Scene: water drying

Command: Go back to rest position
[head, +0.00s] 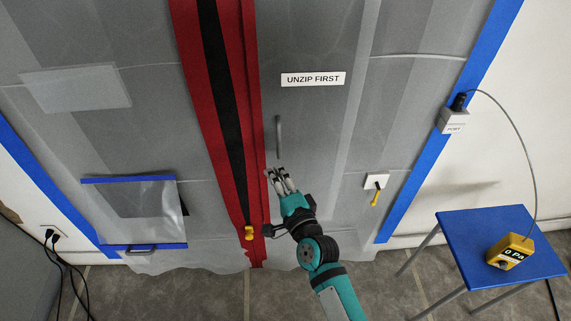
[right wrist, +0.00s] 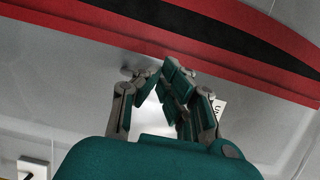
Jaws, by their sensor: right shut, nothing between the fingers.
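My right gripper (head: 281,178) is in front of the grey plastic sheet, just right of the red zipper strip (head: 250,110) with its black middle. Its fingers are closed together and empty. The right wrist view also shows the gripper (right wrist: 162,75), its fingertips meeting near the sheet, with the red and black strip above. A grey vertical handle (head: 279,135) is on the sheet just above the fingertips. A yellow zipper pull (head: 249,232) sits at the bottom of the strip, left of my wrist. My left gripper is not in view.
A blue stool (head: 470,235) with a yellow gauge (head: 510,251) stands at the right. A cable runs from the gauge to a port box (head: 454,121). A white plate with a yellow lever (head: 375,195) is right of my arm. A blue-edged flap (head: 130,210) is at left. Tiled floor lies below.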

